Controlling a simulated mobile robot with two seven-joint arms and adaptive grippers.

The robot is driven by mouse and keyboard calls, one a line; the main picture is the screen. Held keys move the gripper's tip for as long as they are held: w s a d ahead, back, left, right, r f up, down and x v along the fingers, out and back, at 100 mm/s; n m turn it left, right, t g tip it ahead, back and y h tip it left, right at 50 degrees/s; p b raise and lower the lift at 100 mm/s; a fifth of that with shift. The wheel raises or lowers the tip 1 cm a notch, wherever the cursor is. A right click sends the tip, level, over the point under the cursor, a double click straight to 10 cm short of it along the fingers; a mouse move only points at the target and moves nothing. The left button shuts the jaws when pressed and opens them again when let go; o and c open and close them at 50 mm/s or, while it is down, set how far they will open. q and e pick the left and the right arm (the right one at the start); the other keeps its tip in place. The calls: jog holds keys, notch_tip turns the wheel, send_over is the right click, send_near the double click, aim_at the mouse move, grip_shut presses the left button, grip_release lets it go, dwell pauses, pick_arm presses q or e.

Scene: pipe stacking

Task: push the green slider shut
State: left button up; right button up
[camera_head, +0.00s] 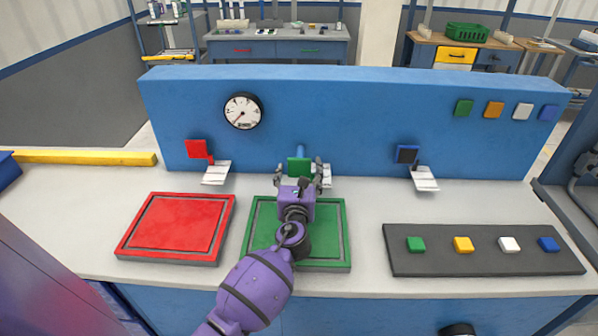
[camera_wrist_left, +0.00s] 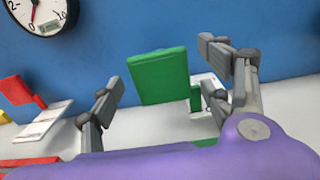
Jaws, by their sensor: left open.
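The green slider (camera_head: 299,163) is a green square plate on the front of the blue wall, above a small metal chute. It also shows in the left wrist view (camera_wrist_left: 160,76), tilted slightly, with a green stem at its right. My left gripper (camera_head: 299,171) is in front of the slider. Its two fingers are spread open, one on each side of the green plate, with nothing between them that is clearly gripped. Whether a fingertip touches the plate I cannot tell. My wrist covers part of the chute. My right gripper is not in view.
A red slider (camera_head: 197,149) and a dark blue slider (camera_head: 407,154) are on the same wall. A red tray (camera_head: 177,262), a green tray (camera_head: 345,239) and a dark mat (camera_head: 487,265) with colored blocks lie on the table. A gauge (camera_head: 243,111) hangs above.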

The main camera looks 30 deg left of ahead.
aim_at(300, 153)
pick_arm(q)
jog(key=c, duration=1.7)
jog(key=shift+w+a, duration=0.15)
jog(key=shift+w, duration=0.15)
jog(key=b+x, duration=0.1)
jog(key=x, duration=0.6)
jog(key=shift+f, duration=0.1)
jog(key=shift+w+a, duration=0.15)
jog(key=shift+w, duration=0.15)
jog(key=shift+r, duration=0.3)
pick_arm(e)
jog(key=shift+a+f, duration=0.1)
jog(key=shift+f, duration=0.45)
